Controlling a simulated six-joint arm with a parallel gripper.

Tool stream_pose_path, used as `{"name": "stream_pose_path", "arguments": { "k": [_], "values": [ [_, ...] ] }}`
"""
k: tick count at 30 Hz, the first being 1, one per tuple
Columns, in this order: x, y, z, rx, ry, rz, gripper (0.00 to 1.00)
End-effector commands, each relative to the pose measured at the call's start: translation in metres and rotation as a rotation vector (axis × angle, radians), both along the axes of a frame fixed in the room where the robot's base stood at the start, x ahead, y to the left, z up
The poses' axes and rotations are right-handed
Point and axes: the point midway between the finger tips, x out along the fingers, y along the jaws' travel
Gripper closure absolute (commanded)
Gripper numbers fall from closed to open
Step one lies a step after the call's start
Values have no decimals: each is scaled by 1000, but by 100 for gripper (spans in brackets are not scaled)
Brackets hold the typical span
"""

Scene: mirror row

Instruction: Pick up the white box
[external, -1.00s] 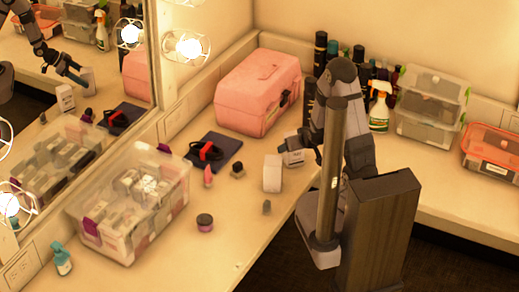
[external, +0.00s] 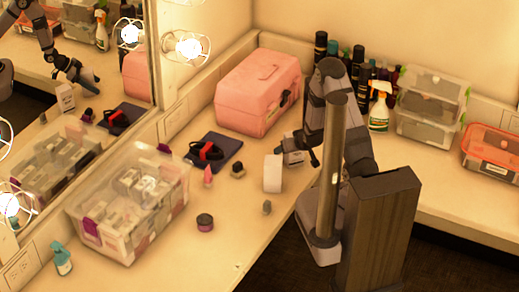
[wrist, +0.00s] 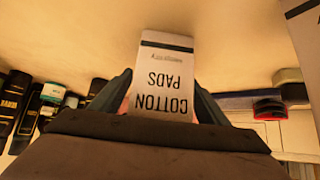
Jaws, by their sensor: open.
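A white box (wrist: 165,65) printed "COTTON PADS" shows upside down in the wrist view, between the two fingers of my gripper (wrist: 163,95). The fingers are open, one on each side of it; I cannot tell whether either touches it.
A pink case (external: 257,92) stands behind, with a dark folder (external: 226,145) to its left. Small bottles and jars (external: 205,222) stand in front and left, near a clear bin (external: 130,210).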

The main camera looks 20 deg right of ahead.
Motion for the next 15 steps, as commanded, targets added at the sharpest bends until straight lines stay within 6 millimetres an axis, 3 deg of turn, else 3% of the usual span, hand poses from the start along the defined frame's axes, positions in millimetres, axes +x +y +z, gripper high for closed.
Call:
{"name": "stream_pose_path", "arguments": {
  "k": [9,15],
  "values": [
    [2,0,-2,0,0,0,31],
    [2,0,-2,0,0,0,77]
  ]
}}
